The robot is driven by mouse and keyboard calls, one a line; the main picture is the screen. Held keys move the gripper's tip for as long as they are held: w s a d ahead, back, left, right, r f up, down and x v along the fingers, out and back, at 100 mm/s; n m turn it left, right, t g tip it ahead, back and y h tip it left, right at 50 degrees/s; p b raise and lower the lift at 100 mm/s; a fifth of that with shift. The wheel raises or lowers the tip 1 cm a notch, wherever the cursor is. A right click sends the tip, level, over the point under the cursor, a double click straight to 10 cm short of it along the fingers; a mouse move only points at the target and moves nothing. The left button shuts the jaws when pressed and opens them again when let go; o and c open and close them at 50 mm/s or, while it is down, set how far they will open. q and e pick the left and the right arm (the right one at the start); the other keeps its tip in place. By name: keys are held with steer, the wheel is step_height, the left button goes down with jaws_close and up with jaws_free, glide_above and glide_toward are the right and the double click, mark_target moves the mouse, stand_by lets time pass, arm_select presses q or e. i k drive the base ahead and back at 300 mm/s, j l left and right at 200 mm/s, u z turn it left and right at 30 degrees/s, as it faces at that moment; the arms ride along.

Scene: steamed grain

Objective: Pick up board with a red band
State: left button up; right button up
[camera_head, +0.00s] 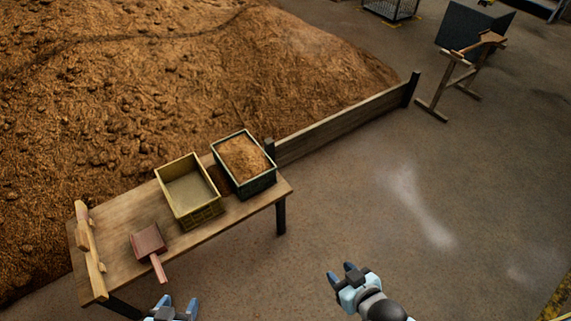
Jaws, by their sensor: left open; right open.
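A long light-wood board (89,252) with a raised handle-like piece lies along the left end of the wooden table (125,208). I cannot make out a red band on it at this size. A reddish scoop (148,241) with a pink handle lies to its right, the handle pointing to the front edge. My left gripper (179,303) is open and empty at the bottom edge, in front of the table. My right gripper (340,271) is open and empty over the floor, right of the table.
A yellow crate (206,216), looking empty, and a dark green crate (258,184) filled with brown grain stand on the table. A large brown grain heap (170,80) lies behind, edged by a low wooden barrier (340,125).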

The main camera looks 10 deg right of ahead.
mark_target(84, 237)
steer(key=u, duration=1.45)
steer(key=z, duration=0.75)
steer(key=i+j+z, duration=0.1)
steer(key=z, duration=0.3)
steer(key=j+z, duration=0.6)
steer(key=z, duration=0.2)
steer(key=j+z, duration=0.3)
steer(key=j, duration=0.2)
steer(key=k+j+z, duration=0.15)
steer(key=j+z, duration=0.15)
steer(key=j, duration=0.2)
steer(key=k+j, duration=0.1)
steer(key=j, duration=0.3)
steer(key=k+j, duration=0.1)
steer(key=j, duration=0.3)
steer(key=k+j+z, duration=0.1)
steer(key=j, duration=0.3)
steer(key=k+j, duration=0.15)
steer(key=j, duration=0.3)
steer(key=k+j, duration=0.15)
steer(key=j, duration=0.25)
steer(key=i+z, duration=0.05)
